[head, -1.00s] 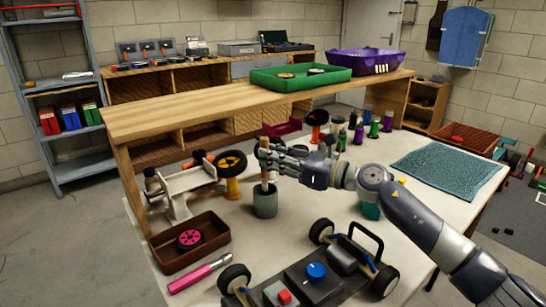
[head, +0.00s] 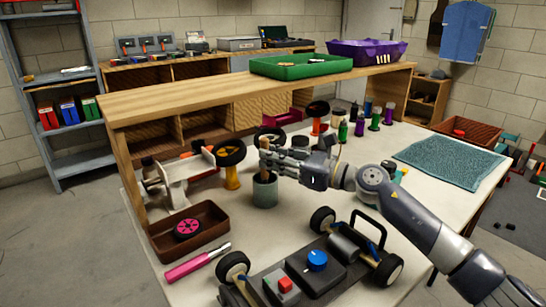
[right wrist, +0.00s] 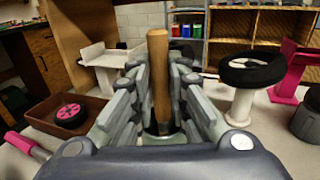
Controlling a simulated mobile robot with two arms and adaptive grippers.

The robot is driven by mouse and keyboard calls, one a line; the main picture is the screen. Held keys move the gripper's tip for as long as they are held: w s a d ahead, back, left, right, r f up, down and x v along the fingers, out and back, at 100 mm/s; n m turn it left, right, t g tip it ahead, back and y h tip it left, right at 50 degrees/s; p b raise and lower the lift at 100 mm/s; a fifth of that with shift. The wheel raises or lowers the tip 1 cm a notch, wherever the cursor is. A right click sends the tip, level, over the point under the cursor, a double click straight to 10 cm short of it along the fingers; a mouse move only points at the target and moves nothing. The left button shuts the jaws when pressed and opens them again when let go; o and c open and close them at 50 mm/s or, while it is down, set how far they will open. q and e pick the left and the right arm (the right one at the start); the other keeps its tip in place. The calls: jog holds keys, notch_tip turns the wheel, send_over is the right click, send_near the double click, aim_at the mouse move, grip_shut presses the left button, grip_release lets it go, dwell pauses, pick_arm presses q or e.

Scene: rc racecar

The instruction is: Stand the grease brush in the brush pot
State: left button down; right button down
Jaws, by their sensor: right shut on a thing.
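The grease brush is a wooden stick, its handle upright between the fingers in the right wrist view (right wrist: 158,75). My right gripper (head: 268,158) is shut on it, just above the brush pot. The brush pot (head: 265,194) is a grey-green cylinder standing on the pale table. The lower part of the brush goes down inside the pot's rim and its bristles are hidden. Part of the pot's opening shows low between the fingers in the right wrist view. My left gripper is out of view.
A wheel on a yellow stand (head: 231,165) and a white bracket (head: 188,178) stand left of the pot. A brown tray (head: 165,243) holds a pink wheel. The car chassis (head: 330,240) lies in front. A teal mat (head: 448,160) lies right.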

jog(key=shift+f, duration=0.2)
jog(key=c, duration=1.5)
grip_release()
jog(key=shift+o, duration=0.2)
jog(key=v, duration=1.2)
jog(key=shift+f, duration=0.1)
